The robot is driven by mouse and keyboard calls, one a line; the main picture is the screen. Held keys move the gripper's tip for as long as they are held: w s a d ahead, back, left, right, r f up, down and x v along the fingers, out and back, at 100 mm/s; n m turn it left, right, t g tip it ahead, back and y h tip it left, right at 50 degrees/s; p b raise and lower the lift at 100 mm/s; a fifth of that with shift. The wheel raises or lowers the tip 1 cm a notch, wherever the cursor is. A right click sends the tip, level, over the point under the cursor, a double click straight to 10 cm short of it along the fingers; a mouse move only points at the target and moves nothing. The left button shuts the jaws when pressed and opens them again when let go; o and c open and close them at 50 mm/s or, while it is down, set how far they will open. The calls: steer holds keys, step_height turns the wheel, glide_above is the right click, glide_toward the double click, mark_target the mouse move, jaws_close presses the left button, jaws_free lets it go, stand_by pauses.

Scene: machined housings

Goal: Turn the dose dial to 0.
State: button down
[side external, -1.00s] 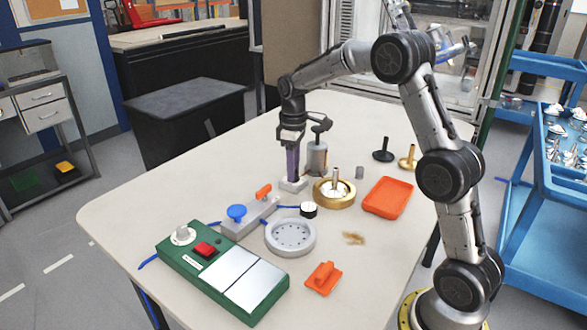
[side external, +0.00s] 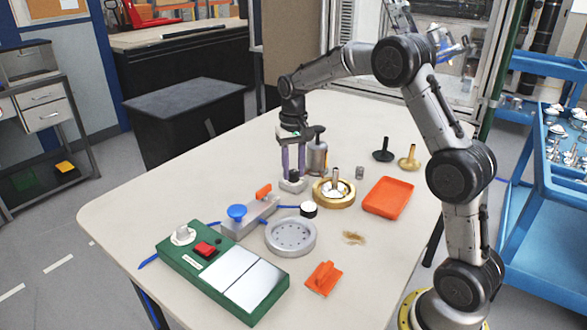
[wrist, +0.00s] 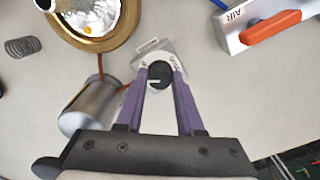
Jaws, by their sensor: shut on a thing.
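The dose dial (wrist: 159,75) is a black round knob with a white pointer line on a small white block (wrist: 150,48). In the wrist view the line points left. Small marks show on the white face around the knob, too small to read. In the side view the dial's white block (side external: 292,186) sits on the table beside the brass ring. My gripper (wrist: 161,80) has its two purple fingers on either side of the knob, shut on it. In the side view my gripper (side external: 293,176) points straight down over the block.
A grey canister (side external: 317,160) stands close behind the dial. A brass ring-shaped housing (side external: 347,198) is just right of it. A grey valve block with orange lever (side external: 263,191) lies in front. An orange tray (side external: 388,198) and green panel (side external: 190,262) are farther off.

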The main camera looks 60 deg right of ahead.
mark_target(293, 171)
steer(key=m, duration=0.5)
steer(key=shift+r+m, duration=0.15)
steer(key=shift+m, duration=0.15)
stand_by(0.4)
steer(key=c, duration=0.5)
jaws_free()
step_height(293, 171, up, 14)
steer(key=shift+f, duration=0.15)
stand_by(0.3)
